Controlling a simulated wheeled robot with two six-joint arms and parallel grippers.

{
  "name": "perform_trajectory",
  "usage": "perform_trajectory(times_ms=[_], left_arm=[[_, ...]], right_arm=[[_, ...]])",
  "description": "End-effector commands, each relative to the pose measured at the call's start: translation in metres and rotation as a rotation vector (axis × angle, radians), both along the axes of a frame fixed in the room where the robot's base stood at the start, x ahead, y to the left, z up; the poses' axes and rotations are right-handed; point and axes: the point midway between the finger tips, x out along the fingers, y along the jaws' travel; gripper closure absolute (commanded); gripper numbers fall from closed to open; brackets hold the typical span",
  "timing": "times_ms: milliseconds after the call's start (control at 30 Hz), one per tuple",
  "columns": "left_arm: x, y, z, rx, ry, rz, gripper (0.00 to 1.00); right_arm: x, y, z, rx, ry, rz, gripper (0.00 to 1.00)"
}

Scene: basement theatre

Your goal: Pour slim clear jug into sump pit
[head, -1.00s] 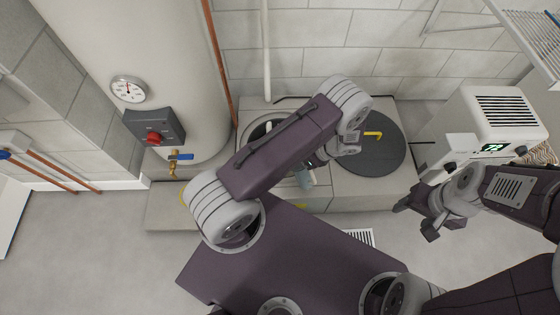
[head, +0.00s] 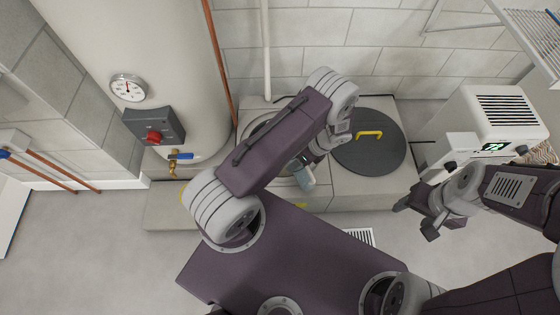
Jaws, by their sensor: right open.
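The slim clear jug (head: 304,176), pale and bluish, shows below my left wrist, tilted. My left gripper (head: 306,160) is at its upper end and appears shut on it; the fingertips are partly hidden. The sump pit (head: 257,128) is a round opening in the grey raised slab, up and left of the jug, and my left forearm covers much of it. My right gripper (head: 416,222) is open and empty over the floor at the right.
A dark round lid (head: 369,157) with a yellow handle lies on the slab right of the pit. A white tank (head: 150,50) with gauge and valve stands at left. A white dehumidifier-like unit (head: 490,120) stands at right. A floor vent (head: 360,236) lies in front.

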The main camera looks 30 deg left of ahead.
Motion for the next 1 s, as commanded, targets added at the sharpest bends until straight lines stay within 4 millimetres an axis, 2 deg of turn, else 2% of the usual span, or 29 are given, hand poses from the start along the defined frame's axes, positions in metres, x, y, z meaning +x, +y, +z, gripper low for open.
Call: perform_trajectory(times_ms=[1000], left_arm=[[0.0012,0.0019,-0.0052,-0.120,0.051,-0.001,1.00]], right_arm=[[0.0000,0.0000,0.0034,0.000,0.000,0.000,0.40]])
